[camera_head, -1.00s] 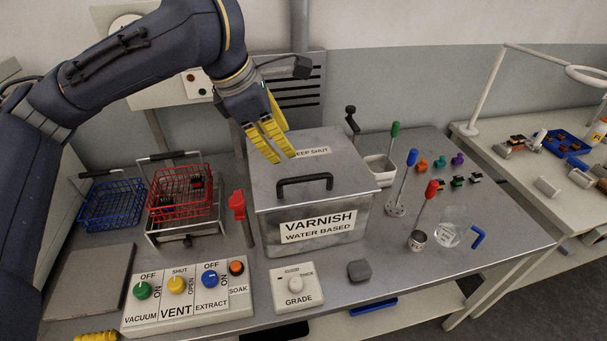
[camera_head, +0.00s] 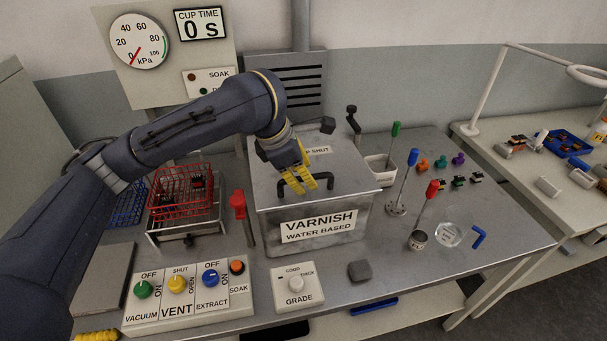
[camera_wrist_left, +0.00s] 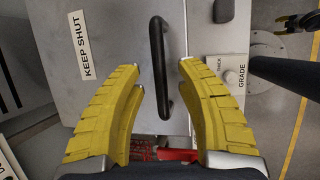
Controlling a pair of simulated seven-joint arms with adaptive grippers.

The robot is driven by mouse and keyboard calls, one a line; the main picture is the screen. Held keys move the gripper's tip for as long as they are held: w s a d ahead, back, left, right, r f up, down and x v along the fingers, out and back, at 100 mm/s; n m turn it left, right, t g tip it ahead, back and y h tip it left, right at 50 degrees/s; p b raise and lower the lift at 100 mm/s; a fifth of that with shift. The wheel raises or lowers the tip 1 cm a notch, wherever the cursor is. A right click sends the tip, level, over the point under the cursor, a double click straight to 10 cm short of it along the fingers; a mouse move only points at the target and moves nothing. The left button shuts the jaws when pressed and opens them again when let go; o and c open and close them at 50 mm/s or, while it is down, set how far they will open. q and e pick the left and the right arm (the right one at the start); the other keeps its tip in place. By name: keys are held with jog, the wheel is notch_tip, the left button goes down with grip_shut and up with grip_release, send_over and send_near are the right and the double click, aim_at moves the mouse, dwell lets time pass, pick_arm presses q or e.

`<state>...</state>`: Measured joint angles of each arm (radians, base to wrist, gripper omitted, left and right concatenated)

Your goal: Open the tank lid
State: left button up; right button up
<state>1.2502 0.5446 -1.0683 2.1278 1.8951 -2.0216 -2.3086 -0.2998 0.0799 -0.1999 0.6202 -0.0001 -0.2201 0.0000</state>
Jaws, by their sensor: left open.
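The steel varnish tank (camera_head: 312,225) stands on the bench, and its flat lid (camera_head: 345,172) is closed. A black bar handle (camera_head: 320,184) sits on the lid near its front edge. My left gripper (camera_head: 303,187) is open, with yellow fingers pointing down just at the handle's left part. In the left wrist view the handle (camera_wrist_left: 158,65) lies between and beyond the two open fingertips (camera_wrist_left: 160,75), and I see no contact. Part of the "keep shut" label is hidden by my left gripper in the head view.
A red basket (camera_head: 181,190) on a stand and a red lever (camera_head: 239,206) are left of the tank. A switch panel (camera_head: 190,297) and grade box (camera_head: 297,288) lie in front.

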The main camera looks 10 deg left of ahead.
pick_arm(q)
jog(key=shift+f, duration=0.2)
jog(key=shift+c, duration=0.5)
grip_shut()
